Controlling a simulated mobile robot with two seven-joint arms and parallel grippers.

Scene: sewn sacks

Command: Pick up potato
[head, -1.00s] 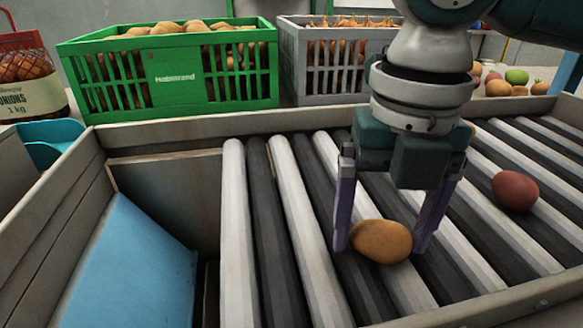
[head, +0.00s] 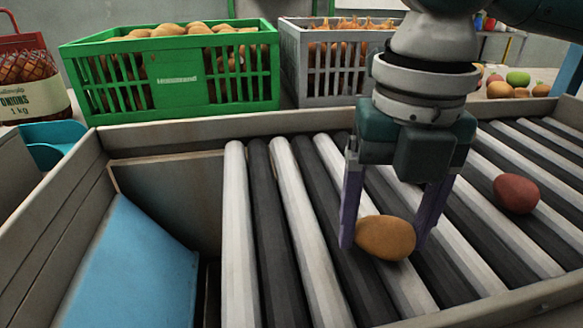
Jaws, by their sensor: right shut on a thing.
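A brown-orange potato (head: 386,238) is between the two purple fingers of my right gripper (head: 384,240), low over the striped rollers. The fingers are shut on it from left and right. I cannot tell whether it still touches the rollers. A reddish, rounder potato-like item (head: 516,193) lies on the rollers to the right, apart from the gripper. My left gripper is not in the head view.
The roller bed (head: 290,230) has raised grey side walls. A blue chute (head: 130,265) slopes down at the left. Behind stand a green crate (head: 170,95) of potatoes, a grey crate (head: 330,100) of onions and a bag of onions (head: 30,85).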

